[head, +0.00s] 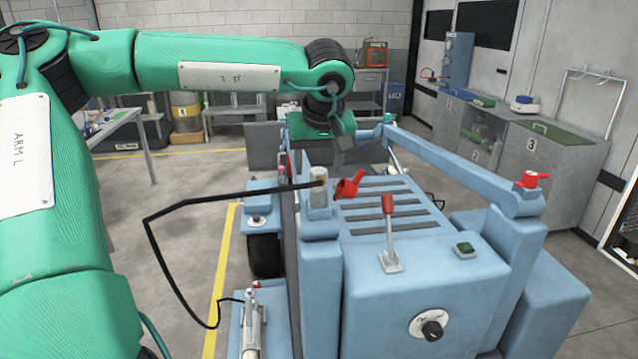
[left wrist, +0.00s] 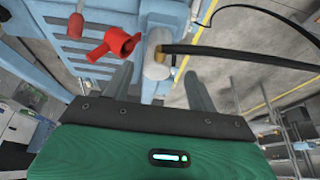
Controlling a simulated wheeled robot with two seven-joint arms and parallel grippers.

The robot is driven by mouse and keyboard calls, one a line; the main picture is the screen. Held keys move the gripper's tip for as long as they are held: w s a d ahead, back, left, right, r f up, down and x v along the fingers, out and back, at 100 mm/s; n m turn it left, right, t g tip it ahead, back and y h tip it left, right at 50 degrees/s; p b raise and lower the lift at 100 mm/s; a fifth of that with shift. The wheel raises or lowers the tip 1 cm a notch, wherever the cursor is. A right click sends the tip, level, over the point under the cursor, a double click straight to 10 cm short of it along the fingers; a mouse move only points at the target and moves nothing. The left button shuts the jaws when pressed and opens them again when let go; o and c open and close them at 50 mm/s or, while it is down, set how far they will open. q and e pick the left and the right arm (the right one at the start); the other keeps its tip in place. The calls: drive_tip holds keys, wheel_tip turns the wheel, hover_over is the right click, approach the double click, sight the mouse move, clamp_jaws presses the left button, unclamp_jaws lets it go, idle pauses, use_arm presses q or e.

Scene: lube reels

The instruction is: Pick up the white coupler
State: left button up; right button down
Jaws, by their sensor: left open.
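The white coupler (head: 318,187) is a short, pale upright cylinder on a blue post at the left of the blue machine. A black hose runs from it to the left. In the left wrist view the white coupler (left wrist: 157,58) has a brass-coloured fitting where the hose joins. My left gripper (head: 343,152) is open and empty, just beyond and above the coupler in the head view. In the left wrist view its fingers (left wrist: 158,72) are spread to either side of the coupler's line; whether they reach around it I cannot tell. My right gripper is out of view.
A red valve handle (head: 348,185) sits right beside the coupler. A red-tipped lever (head: 389,230) stands on the machine top. The black hose (head: 160,215) loops out left and down to a grey cylinder (head: 251,325). A blue rail (head: 455,170) borders the machine's right side.

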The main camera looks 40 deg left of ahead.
sight(319, 171)
use_arm(q)
drive_tip(key=shift+w+a+f, duration=0.1)
drive_tip(key=shift+f, duration=0.3)
drive_tip(key=shift+p+x, duration=0.95)
drive_tip(key=shift+x, duration=1.35)
drive_tip(key=shift+w, duration=0.15)
drive_tip(key=shift+c, duration=0.5)
drive_tip(key=shift+r, duration=0.1)
drive_tip(key=c, duration=1)
